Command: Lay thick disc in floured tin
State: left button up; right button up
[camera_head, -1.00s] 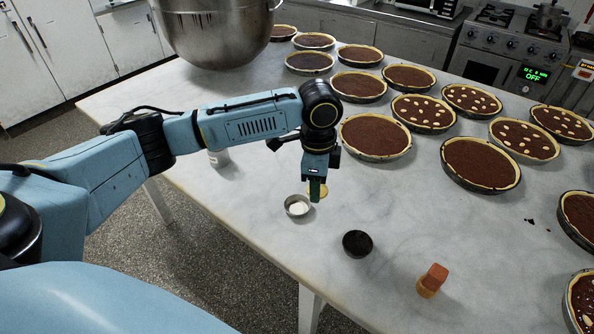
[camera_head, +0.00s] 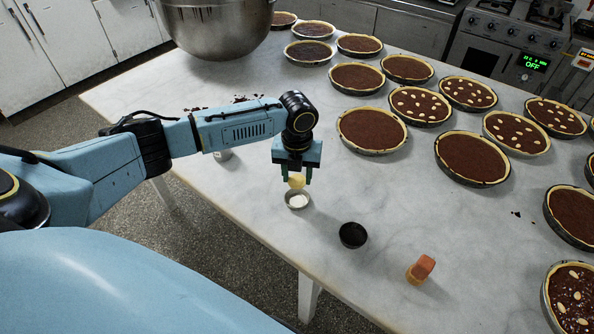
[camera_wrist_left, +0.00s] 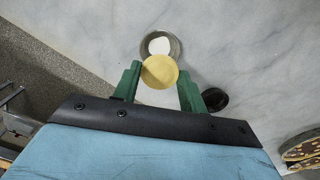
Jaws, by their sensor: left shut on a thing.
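My left gripper (camera_head: 297,180) is shut on a pale yellow dough disc (camera_head: 297,181), held between its fingers just above and behind the small floured tin. The disc also shows between the green fingers in the left wrist view (camera_wrist_left: 160,72). The floured tin (camera_head: 307,204) is a small round grey metal tin with white flour inside, standing near the front edge of the table. In the left wrist view the tin (camera_wrist_left: 177,47) lies beyond the disc, which covers part of its near side. My right gripper does not show.
A small dark empty tin (camera_head: 353,235) stands right of the floured tin. An orange-brown block-like object (camera_head: 420,269) is farther right. Several chocolate tarts (camera_head: 372,130) fill the back and right. A large steel bowl (camera_head: 218,30) stands at the back left.

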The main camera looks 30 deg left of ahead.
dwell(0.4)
pick_arm(q)
jog(key=shift+p, duration=0.4)
notch_tip(320, 180, down, 5)
jog(key=b, duration=0.3)
jog(key=shift+f, duration=0.25)
jog(key=shift+f+b, duration=0.55)
dwell(0.3)
jog(key=shift+r+p, duration=0.15)
jog(key=shift+p, duration=0.25)
dwell(0.4)
jog(key=o, duration=0.8)
jog(key=shift+c, duration=0.2)
